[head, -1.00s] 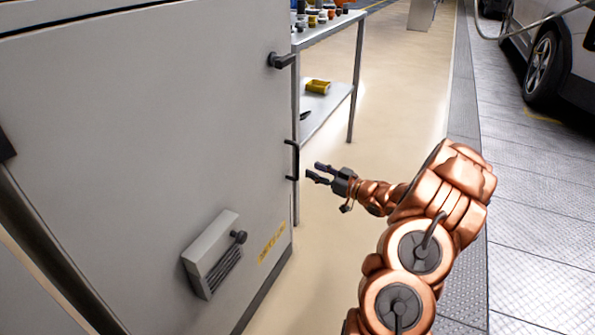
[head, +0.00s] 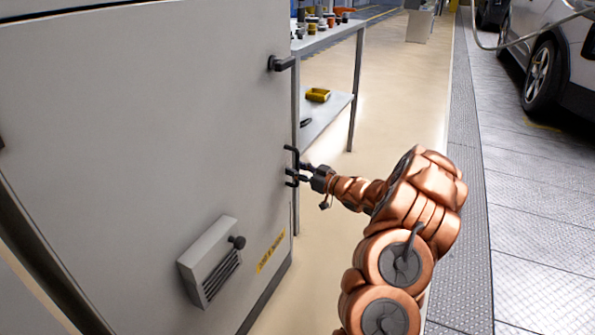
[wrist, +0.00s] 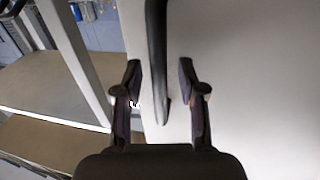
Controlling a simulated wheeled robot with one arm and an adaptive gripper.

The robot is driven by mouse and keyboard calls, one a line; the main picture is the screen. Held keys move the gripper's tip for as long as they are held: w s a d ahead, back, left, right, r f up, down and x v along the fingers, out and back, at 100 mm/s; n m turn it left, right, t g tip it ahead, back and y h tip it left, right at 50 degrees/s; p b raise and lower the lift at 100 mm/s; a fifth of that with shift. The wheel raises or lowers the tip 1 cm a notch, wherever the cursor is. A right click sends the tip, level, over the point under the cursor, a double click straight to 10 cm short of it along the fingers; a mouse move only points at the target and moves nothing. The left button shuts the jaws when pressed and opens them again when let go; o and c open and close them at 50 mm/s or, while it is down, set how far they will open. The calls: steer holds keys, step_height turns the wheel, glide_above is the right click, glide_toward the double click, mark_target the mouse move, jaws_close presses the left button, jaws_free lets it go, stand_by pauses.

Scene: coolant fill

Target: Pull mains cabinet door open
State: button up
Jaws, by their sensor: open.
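The mains cabinet door (head: 150,130) is a large grey panel filling the left of the head view; it looks closed. A black bar handle (head: 290,160) stands at its right edge, below a black latch (head: 281,63). My gripper (head: 293,176) is at the handle's lower part. In the wrist view, the black handle (wrist: 157,60) runs down between the two open fingers of my gripper (wrist: 160,95), closer to the left finger. A gap shows on both sides, so the fingers are not closed on it. The door surface (wrist: 260,60) lies behind the fingers.
A vented box with a knob (head: 210,262) juts from the door's lower part. A car (head: 560,60) stands at the right. The floor (head: 400,110) between is clear.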

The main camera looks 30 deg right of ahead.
steer(key=shift+c, duration=0.2)
jaws_close()
stand_by(0.6)
